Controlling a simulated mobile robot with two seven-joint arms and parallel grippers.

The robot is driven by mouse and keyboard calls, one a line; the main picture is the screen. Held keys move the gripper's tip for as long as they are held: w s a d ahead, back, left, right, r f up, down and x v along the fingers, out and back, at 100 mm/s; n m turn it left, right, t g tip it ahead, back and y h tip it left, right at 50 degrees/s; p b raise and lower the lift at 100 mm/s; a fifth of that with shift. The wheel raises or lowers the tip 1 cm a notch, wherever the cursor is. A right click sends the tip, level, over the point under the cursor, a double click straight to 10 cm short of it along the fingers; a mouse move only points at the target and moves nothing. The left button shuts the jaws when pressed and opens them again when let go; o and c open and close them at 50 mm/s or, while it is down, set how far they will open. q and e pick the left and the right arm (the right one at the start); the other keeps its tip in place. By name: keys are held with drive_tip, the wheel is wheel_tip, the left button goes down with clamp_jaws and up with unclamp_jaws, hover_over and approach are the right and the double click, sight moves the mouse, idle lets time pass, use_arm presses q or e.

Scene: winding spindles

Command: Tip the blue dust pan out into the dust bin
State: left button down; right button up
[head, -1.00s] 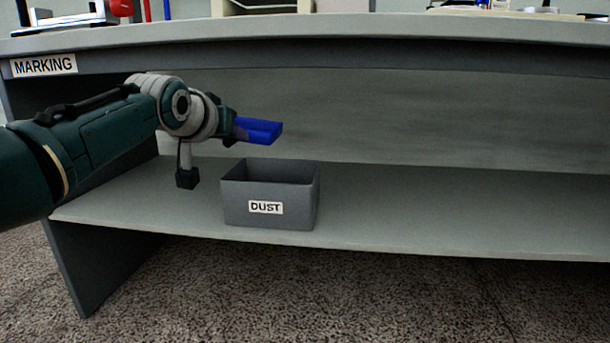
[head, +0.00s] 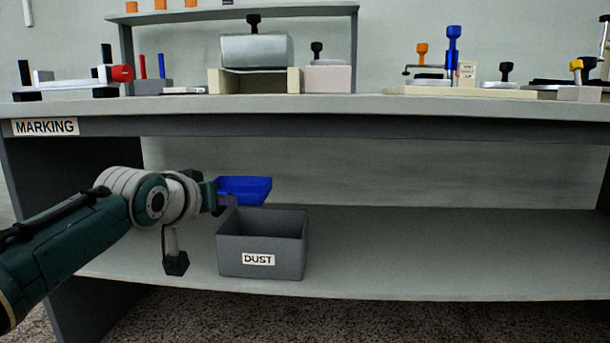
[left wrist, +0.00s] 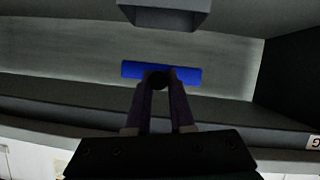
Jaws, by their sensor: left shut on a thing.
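The blue dust pan (head: 243,189) is in the air above the back left part of the grey dust bin (head: 262,260), which has a DUST label. My left gripper (head: 224,199) is shut on the pan at its left end. In the left wrist view the pan (left wrist: 185,74) is a blue bar across the fingertips (left wrist: 160,82), with a dark round part between them. The bin (left wrist: 165,18) shows at the top of that view. I cannot tell whether the pan holds dust. The bin's floor is hidden. My right gripper is not in view.
The bin stands on the lower shelf (head: 430,255) under the workbench top (head: 350,105), which has a MARKING label (head: 45,127). The shelf is clear to the right of the bin. The bench edge lies above my gripper. Tools and fixtures stand on the bench.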

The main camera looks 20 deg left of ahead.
use_arm(q)
drive_tip(key=s+d+p, duration=0.3)
drive_tip(key=s+p, duration=0.5)
drive_tip(key=s, duration=0.4)
drive_tip(key=shift+s+r, duration=0.15)
